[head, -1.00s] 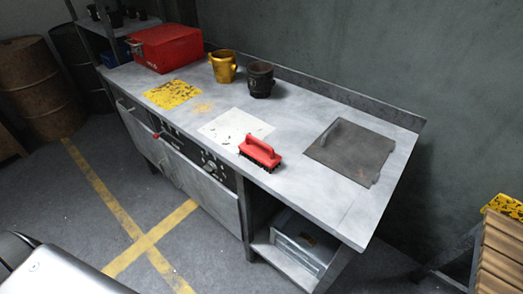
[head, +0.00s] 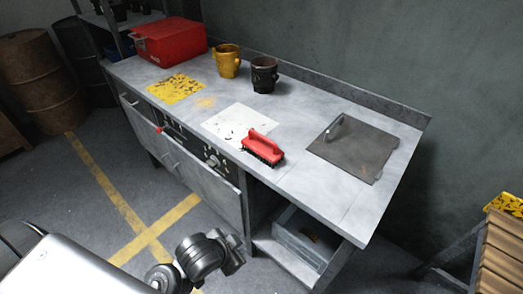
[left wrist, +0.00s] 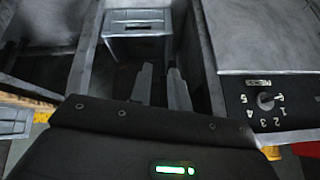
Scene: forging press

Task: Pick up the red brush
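The red brush (head: 264,144) lies on the grey workbench (head: 290,190), bristles down, near its front edge. It overlaps the front right corner of a white sheet (head: 232,122). My left gripper (head: 236,258) is low in front of the bench, below and to the left of the brush and well apart from it. In the left wrist view, the gripper's two fingers (left wrist: 162,85) stand apart with nothing between them. The brush does not show in that view. My right gripper is not in view.
A dark plate with a handle (head: 352,150) lies right of the brush. A black mug (head: 264,75), a gold mug (head: 228,62) and a red toolbox (head: 168,42) stand toward the back. A control panel with a knob (left wrist: 266,101) is on the bench front. Bench space right of the brush is clear.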

